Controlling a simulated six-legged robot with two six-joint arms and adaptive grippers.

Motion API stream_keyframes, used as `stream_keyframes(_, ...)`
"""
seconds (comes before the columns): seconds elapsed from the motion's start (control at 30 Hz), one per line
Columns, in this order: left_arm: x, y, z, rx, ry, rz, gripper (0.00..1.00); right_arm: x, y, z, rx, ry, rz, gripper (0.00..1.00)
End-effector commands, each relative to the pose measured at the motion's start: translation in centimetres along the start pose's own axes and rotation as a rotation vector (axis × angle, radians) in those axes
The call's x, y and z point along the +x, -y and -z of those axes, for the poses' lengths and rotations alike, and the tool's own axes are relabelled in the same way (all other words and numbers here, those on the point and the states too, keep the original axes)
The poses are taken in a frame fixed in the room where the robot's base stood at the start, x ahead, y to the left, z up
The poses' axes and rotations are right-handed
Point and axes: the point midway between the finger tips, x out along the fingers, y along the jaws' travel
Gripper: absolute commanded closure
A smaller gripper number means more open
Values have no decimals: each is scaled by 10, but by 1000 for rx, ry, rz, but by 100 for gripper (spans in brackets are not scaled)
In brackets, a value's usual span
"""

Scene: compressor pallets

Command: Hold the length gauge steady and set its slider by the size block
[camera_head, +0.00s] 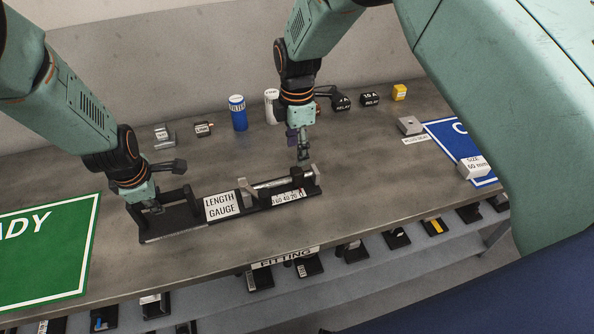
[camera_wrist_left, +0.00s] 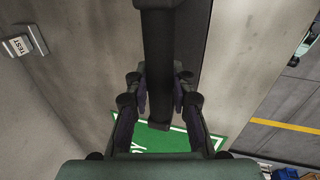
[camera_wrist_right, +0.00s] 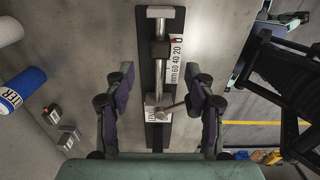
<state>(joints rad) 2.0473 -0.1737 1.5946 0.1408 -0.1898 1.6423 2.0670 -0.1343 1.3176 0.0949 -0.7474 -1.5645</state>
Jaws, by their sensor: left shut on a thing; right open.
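The black length gauge (camera_head: 180,228) lies along the bench with a white name label. Its steel rod (camera_head: 270,184) runs beside a number scale (camera_head: 287,198). My right gripper (camera_head: 302,152) is open and empty above the gauge's right end. The white size block (camera_head: 472,168), marked 60 mm, rests at the blue mat.
A green mat (camera_head: 45,250) lies at left, a blue mat (camera_head: 450,133) at right. A blue filter can (camera_head: 238,113), a white cylinder (camera_head: 271,106), black relays (camera_head: 370,99) and a yellow block (camera_head: 399,92) stand at the back. A grey metal block (camera_head: 410,125) lies between gauge and blue mat.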

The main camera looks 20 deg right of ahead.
Motion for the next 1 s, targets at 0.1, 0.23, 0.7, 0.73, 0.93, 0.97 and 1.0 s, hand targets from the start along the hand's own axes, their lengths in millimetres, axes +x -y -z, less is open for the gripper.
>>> stream_keyframes(0.1, 4, 8, 0, 2, -2, 18, 100, 25, 1, 0, 1, 0, 3, 45)
stream_keyframes(0.23, 3, 8, 0, 2, -2, 18, 100, 49, 1, 0, 1, -1, 3, 45)
stream_keyframes(0.7, 3, 7, 0, 3, -2, 17, 100, 86, 0, 0, 1, 0, -2, 45)
stream_keyframes(0.73, 3, 7, 0, 3, -2, 17, 100, 86, 0, 0, 1, 0, -2, 45)
stream_keyframes(0.93, 3, 7, 0, 3, -2, 17, 100, 86, 0, 0, 1, 0, -1, 49)
stream_keyframes(0.97, 3, 7, 0, 3, -2, 17, 100, 86, 0, 0, 1, 0, -1, 51)
stream_keyframes(1.0, 3, 7, 0, 3, -2, 17, 100, 86, 0, 0, 1, 0, -1, 55)
